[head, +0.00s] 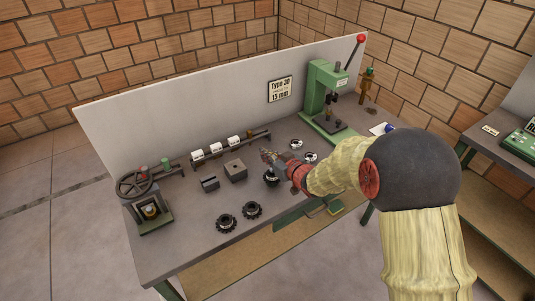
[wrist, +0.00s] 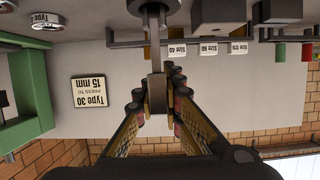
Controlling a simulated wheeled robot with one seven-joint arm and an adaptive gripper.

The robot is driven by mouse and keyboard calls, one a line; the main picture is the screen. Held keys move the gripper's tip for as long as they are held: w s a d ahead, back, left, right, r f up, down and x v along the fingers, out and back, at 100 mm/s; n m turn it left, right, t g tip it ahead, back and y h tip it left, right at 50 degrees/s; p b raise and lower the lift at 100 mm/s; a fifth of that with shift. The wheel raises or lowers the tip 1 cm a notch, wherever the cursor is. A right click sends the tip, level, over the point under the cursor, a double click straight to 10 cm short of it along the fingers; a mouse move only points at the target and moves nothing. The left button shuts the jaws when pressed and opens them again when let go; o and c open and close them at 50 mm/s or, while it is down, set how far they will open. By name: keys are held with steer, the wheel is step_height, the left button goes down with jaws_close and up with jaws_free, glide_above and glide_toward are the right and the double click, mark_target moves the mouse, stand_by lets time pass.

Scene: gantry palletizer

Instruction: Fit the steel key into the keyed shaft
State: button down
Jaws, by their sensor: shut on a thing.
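My gripper (head: 268,155) reaches over the bench from the right. In the wrist view, which looks upside down, its two padded fingers (wrist: 155,95) are shut on a plain grey bar, the steel key (wrist: 155,112). The shaft's slot is not visible.
Two grey blocks (head: 235,171) and two dark gears (head: 252,210) lie left of my gripper. A rail with white size labels (head: 215,148) runs behind. A green press (head: 323,95) stands at back right, a handwheel device (head: 143,190) at left.

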steer(key=shift+f+b, duration=1.25)
steer(key=shift+f, duration=0.55)
steer(key=c, duration=1.8)
jaws_free()
steer(key=v, duration=1.2)
